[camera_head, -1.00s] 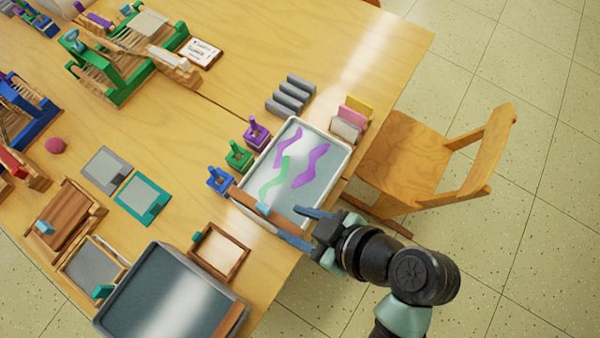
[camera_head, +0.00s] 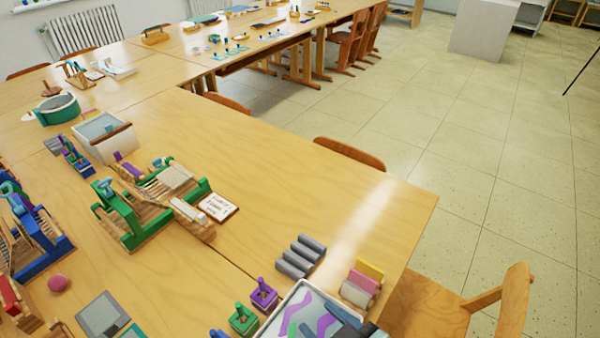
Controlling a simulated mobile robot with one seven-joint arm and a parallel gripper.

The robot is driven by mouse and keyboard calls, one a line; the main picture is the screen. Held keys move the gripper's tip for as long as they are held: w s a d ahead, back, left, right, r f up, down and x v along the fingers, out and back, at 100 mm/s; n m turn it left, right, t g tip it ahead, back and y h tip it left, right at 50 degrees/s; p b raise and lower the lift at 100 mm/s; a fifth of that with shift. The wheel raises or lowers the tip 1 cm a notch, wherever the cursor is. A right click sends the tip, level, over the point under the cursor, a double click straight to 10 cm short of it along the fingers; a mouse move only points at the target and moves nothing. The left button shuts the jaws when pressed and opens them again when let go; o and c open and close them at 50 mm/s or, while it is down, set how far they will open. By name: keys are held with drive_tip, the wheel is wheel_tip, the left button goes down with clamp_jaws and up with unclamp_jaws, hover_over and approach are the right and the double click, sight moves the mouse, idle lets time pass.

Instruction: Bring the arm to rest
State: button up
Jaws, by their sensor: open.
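My gripper (camera_head: 357,324) shows only in part at the bottom edge of the head view, over the right part of a pale tray. One blue finger and a dark bit of the gripper are in view; the jaws are open with nothing seen between them. The rest of my arm is below the picture. The tray (camera_head: 262,329) lies on the wooden table (camera_head: 300,195) and has purple and green wavy shapes in it. Its near part is cut off.
A wooden chair (camera_head: 425,305) stands close to the table's right edge. Grey rolls (camera_head: 300,257), coloured blocks (camera_head: 360,283), and purple (camera_head: 263,294) and green (camera_head: 243,319) stamps surround the tray. A green loom (camera_head: 130,220) stands left. The table's right middle is clear.

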drive_tip(key=w+r+m+t+h, duration=0.2)
drive_tip(key=w+r+t, duration=0.25)
drive_tip(key=r, duration=0.75)
drive_tip(key=w+r+m+t+h, duration=0.15)
drive_tip(key=w+r+t, duration=0.35)
drive_tip(key=r, duration=0.8)
drive_tip(key=s+a+r+m+t, duration=0.1)
drive_tip(key=s+r+t, duration=0.1)
drive_tip(key=r, duration=0.6)
drive_tip(key=s+a+r+m+t+h, duration=0.1)
drive_tip(key=s+r+m+t, duration=0.1)
drive_tip(key=r, duration=0.7)
drive_tip(key=s+a+r+m+t, duration=0.1)
drive_tip(key=s+r+m+t, duration=0.1)
drive_tip(key=r+t, duration=0.3)
wheel_tip(320, 180, up, 3)
drive_tip(key=shift+s+a+r, duration=0.15)
drive_tip(key=shift+s+a, duration=0.15)
drive_tip(key=shift+s, duration=0.4)
